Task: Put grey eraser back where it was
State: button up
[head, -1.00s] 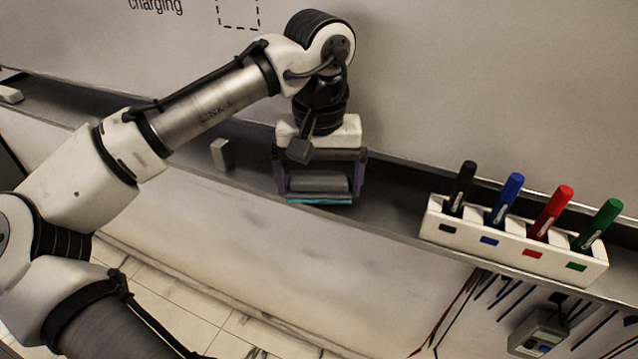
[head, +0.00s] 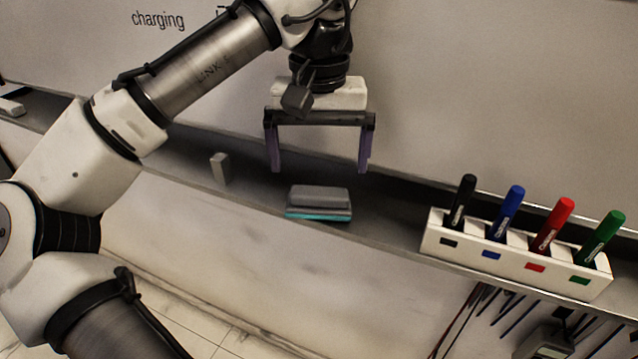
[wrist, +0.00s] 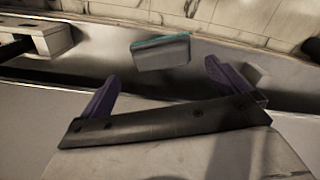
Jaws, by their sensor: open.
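The grey eraser (head: 319,196) lies on the ledge below the whiteboard, with a teal layer along its underside. It also shows in the wrist view (wrist: 161,52), apart from the fingers. My gripper (head: 319,170) is open and empty, above and behind the eraser. Its two purple fingers point down and do not touch it. In the wrist view the fingers of my gripper (wrist: 158,88) are spread wide with nothing between them.
A white holder (head: 433,240) with black, blue, red and green markers stands on the ledge (head: 385,225) to the right. A small grey block (head: 219,168) stands to the left. The whiteboard (head: 480,80) rises behind. The ledge between eraser and holder is clear.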

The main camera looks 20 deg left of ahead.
aim_at(319, 194)
jog(key=shift+r, duration=2.3)
